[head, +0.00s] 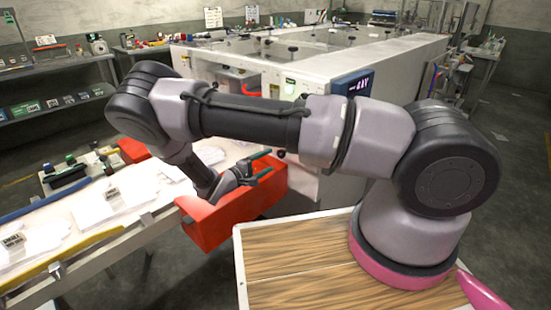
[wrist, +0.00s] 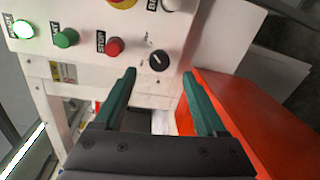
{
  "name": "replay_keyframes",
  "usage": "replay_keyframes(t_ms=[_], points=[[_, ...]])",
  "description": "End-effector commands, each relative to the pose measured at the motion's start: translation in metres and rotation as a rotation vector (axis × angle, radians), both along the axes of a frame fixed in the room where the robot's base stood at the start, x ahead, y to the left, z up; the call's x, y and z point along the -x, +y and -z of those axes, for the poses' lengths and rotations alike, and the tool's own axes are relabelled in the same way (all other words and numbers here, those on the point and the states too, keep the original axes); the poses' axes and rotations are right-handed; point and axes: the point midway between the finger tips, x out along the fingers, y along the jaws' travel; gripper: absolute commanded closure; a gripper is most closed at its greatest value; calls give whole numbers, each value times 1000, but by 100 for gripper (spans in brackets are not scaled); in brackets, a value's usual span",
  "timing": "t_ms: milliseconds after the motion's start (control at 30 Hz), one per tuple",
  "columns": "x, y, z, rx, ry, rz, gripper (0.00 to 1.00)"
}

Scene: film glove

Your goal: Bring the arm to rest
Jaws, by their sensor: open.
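My gripper (head: 262,167) is at the end of my bent arm, above the red bin (head: 225,221) at the corner of the white worktable. In the wrist view my gripper (wrist: 158,98) shows two green fingers held wide apart with nothing between them. They point toward a white control panel (wrist: 138,58) with a lit green button, a green button, a red button and a black knob. The fingers look apart from the panel. The red bin (wrist: 235,115) is just right of the right finger in the wrist view. Its inside is hidden.
The white worktable (head: 120,225) carries white film sheets and a yellow strip (head: 65,262). A large white machine (head: 390,85) with a dark display (head: 352,86) stands behind my arm. A shelf (head: 55,100) lines the left wall. Open floor shows at the right.

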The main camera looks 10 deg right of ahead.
Motion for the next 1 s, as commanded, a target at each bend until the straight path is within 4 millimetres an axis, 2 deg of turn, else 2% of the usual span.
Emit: replay_keyframes(t_ms=[100, 200, 533, 633, 767, 1000], points=[[8, 13, -1, -1, 1, -2, 26], [12, 17, -2, -1, 1, -1, 26], [13, 18, -2, -2, 0, 1, 26], [13, 15, -8, -23, 6, 28, 26], [16, 3, -31, -114, 32, 136, 26], [34, -31, -97, -403, 111, 417, 26]])
